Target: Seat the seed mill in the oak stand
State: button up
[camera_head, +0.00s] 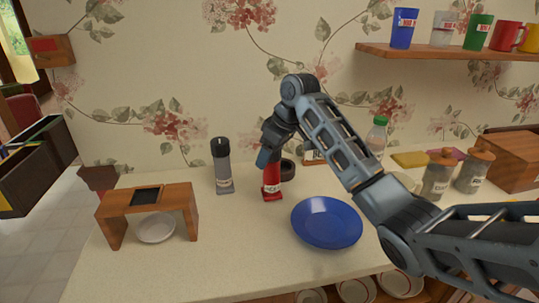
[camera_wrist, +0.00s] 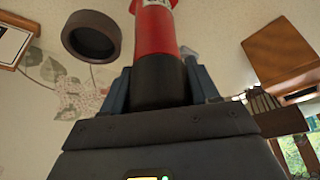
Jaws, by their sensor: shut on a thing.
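A red mill (camera_head: 272,184) with a white label stands roughly upright near the middle of the counter. My gripper (camera_head: 268,157) is shut on its upper end from above; the black end sits between the fingers (camera_wrist: 167,82) in the wrist view, where the red body (camera_wrist: 156,30) also shows. I cannot tell whether its base touches the counter. A grey mill (camera_head: 222,170) with a black top stands to its left; neither label is readable. The oak stand (camera_head: 110,211) is at the left, with a dark square (camera_head: 147,195) on its top and a white bowl (camera_head: 155,229) beneath.
A blue plate (camera_head: 327,222) lies right of the red mill. A dark round ring (camera_head: 287,170) is just behind it. Jars (camera_head: 438,178), a bottle (camera_head: 377,137) and a wooden box (camera_head: 512,160) stand at the right. The counter between grey mill and stand is clear.

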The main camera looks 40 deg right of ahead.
jog(key=shift+r+p, duration=0.5)
jog(key=shift+r, duration=0.15)
jog(key=shift+r+p, duration=0.6)
jog(key=shift+r, duration=1.8)
